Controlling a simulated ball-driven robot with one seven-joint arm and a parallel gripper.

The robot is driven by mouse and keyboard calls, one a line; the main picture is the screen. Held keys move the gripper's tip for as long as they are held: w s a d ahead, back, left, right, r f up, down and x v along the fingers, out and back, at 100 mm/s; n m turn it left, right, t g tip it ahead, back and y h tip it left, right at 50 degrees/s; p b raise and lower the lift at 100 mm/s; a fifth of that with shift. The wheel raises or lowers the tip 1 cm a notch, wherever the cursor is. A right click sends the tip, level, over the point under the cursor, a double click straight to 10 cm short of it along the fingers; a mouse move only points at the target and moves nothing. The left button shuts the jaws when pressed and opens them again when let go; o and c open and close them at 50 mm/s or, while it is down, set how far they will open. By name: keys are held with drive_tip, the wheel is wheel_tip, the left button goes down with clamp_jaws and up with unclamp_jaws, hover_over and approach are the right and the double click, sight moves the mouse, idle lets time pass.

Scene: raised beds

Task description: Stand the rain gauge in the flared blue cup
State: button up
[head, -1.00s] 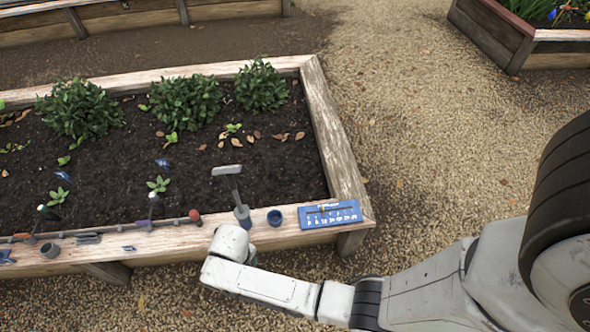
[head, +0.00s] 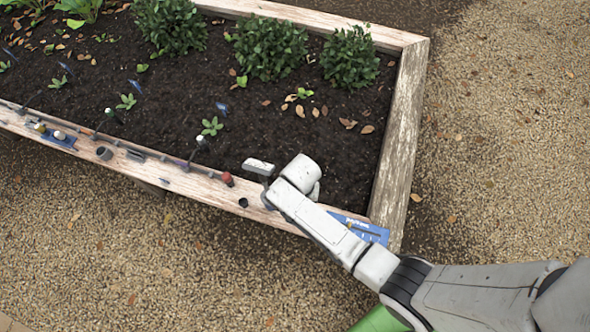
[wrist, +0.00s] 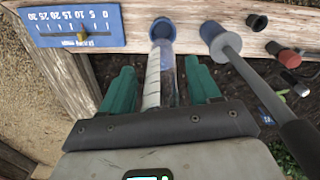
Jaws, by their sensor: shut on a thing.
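In the wrist view my gripper (wrist: 160,68) has its green fingers shut on the rain gauge (wrist: 153,80), a clear tube with a white marked strip. The flared blue cup (wrist: 162,24) stands on the bed's plank just beyond the fingers. The gauge's far end overlaps the cup's mouth in this view. I cannot tell whether it is inside the cup or above it. In the head view my arm hides the fingers, the gauge and the cup.
A long-handled grey tool (wrist: 233,58) stands close right of the cup in the wrist view; its head (head: 258,167) shows in the head view. A blue scale board (wrist: 72,25) lies left of the cup. A dark pot (wrist: 257,21) and red-capped item (wrist: 289,58) are farther right.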

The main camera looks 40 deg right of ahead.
drive_tip(key=shift+w+f+b, duration=0.1)
drive_tip(key=shift+f+b, duration=0.95)
drive_tip(key=shift+f, duration=0.1)
wheel_tip(320, 180, down, 3)
drive_tip(key=b, duration=0.3)
drive_tip(key=shift+f, duration=0.25)
drive_tip(key=shift+a, duration=0.15)
drive_tip(key=shift+f+b, duration=2.15)
drive_tip(key=shift+f, duration=0.7)
drive_tip(key=o, duration=1.2)
drive_tip(key=shift+r+p, duration=3.5)
drive_tip(key=shift+r, duration=0.05)
